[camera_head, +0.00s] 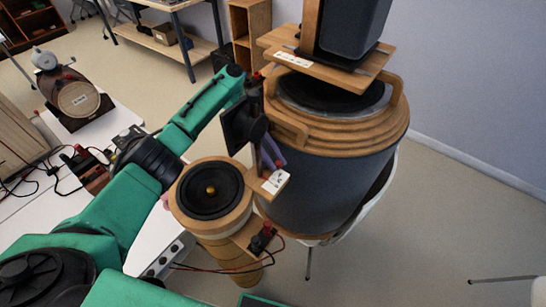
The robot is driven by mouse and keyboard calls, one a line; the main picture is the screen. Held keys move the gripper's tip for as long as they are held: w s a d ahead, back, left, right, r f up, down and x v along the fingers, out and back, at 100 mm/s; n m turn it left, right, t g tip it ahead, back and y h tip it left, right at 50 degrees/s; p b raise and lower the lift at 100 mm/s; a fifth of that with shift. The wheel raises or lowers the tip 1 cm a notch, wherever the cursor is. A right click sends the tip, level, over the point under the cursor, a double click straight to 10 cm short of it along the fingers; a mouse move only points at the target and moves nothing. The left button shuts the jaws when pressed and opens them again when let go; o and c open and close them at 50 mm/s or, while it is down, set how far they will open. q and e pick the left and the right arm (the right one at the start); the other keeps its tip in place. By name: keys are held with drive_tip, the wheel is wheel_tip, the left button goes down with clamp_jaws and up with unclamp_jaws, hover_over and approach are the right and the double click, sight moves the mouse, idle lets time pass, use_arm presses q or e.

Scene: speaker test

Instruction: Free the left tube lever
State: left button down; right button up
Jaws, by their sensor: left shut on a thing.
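A wooden tube with a black speaker cone (212,188) on its top stands in the middle. A light wooden piece with a small white label (275,182) sticks out at its right side. My left gripper (264,146) reaches over from behind the tube, between it and the large dark drum. It is shut on a narrow purple piece (273,153), which seems to be the tube lever. The dark gripper body hides most of the grip, and I cannot tell how the lever sits on the tube. My right gripper is not in view.
The large dark drum (325,190) with wooden rings stands close on the right, a box speaker (345,30) on its top board. Red and black terminals (262,238) with wires sit low on the tube. A white table (110,128) carries a barrel-shaped device (78,98).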

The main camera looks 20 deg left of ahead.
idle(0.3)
use_arm(q)
drive_tip(key=c, duration=1)
unclamp_jaws()
drive_tip(key=shift+c, duration=0.2)
